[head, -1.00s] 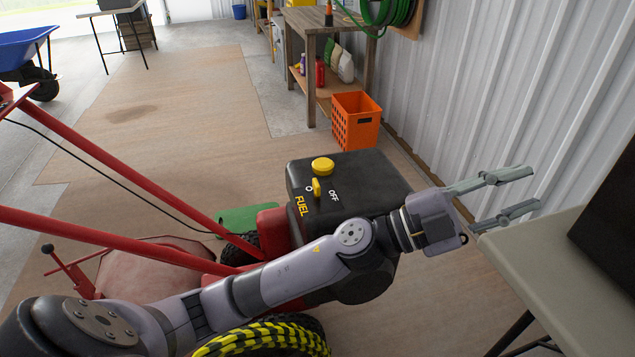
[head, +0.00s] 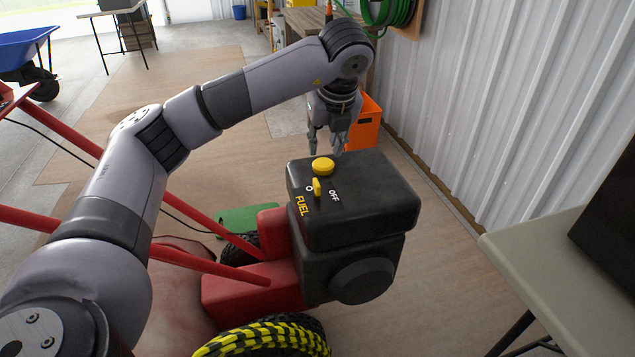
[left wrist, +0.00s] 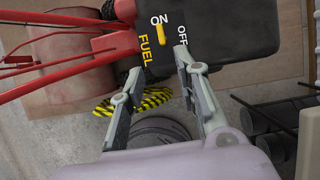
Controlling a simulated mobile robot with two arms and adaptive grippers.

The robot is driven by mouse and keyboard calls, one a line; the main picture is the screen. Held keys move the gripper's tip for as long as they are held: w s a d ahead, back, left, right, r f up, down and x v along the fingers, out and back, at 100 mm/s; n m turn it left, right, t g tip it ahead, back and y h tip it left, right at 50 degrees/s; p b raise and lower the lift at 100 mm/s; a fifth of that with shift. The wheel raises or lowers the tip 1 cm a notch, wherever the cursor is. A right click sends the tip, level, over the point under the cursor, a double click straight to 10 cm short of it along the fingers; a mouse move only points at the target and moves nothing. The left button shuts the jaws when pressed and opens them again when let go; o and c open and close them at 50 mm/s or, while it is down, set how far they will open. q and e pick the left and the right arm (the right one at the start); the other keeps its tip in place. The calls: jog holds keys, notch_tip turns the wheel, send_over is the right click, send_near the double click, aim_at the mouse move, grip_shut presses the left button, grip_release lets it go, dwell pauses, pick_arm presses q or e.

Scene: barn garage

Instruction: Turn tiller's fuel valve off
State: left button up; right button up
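The tiller's black engine body (head: 375,195) shows in the head view, with yellow FUEL lettering and white valve labels on top. The yellow fuel valve lever (head: 317,187) sits between the ON and OFF marks. In the left wrist view the lever (left wrist: 160,36) lies in line with ON, with OFF to its right. My right gripper is not in view.
Red handlebars (head: 60,140) run left from the tiller. A yellow-and-black tyre (head: 265,337) is in front. An orange crate (head: 368,125) and workbench (head: 300,25) stand behind my left arm. A grey table (head: 555,260) is at right, by the metal wall.

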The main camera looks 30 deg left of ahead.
aim_at(317, 183)
pick_arm(q)
jog(key=b+x, duration=0.1)
jog(key=x, duration=1.4)
jog(key=shift+d+f, duration=0.1)
jog(key=shift+d, duration=0.1)
jog(key=shift+w+a+f, duration=0.1)
jog(key=shift+a+f, duration=0.05)
jog(key=shift+f, duration=0.35)
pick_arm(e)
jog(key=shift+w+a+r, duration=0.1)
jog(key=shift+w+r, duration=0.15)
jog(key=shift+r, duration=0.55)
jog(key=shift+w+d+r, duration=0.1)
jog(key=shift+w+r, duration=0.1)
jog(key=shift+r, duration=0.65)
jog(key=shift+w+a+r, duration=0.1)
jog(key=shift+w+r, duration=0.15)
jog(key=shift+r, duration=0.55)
pick_arm(q)
jog(key=shift+c, duration=0.4)
grip_shut()
